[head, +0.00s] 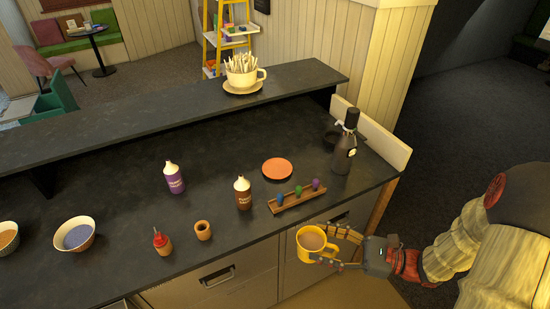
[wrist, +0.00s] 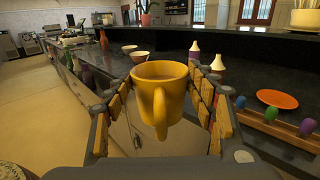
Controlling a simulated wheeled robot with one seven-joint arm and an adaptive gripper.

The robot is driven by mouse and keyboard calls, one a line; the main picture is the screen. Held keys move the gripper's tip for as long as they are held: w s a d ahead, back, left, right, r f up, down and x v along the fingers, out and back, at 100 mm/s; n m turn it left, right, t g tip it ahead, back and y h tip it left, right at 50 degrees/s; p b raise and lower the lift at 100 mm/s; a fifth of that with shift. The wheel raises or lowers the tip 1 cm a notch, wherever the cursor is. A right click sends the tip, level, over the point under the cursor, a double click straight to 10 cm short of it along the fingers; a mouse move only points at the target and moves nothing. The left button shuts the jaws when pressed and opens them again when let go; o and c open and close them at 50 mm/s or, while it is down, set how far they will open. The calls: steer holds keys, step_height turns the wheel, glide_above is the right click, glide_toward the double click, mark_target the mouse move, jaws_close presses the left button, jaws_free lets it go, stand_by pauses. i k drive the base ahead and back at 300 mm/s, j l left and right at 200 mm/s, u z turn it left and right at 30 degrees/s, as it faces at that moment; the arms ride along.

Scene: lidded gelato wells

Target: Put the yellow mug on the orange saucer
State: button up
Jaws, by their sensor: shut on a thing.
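The yellow mug (head: 312,243) is held upright by my gripper (head: 337,246), in front of the counter's drawers in the head view. It holds a brownish filling. In the wrist view the mug (wrist: 160,92) sits between the two fingers of my gripper (wrist: 162,105), with its handle toward the camera. The orange saucer (head: 277,169) lies flat and empty on the dark counter, beyond the mug and a little to its left. It also shows at the right of the wrist view (wrist: 278,99).
A wooden rack (head: 298,198) with coloured pieces stands between mug and saucer. A brown bottle (head: 243,193) is left of the saucer, a dark dispenser bottle (head: 344,150) right. A raised shelf (head: 180,118) runs behind. Counter (head: 225,165) around the saucer's left is clear.

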mark_target(281, 168)
steer(key=i, duration=1.1)
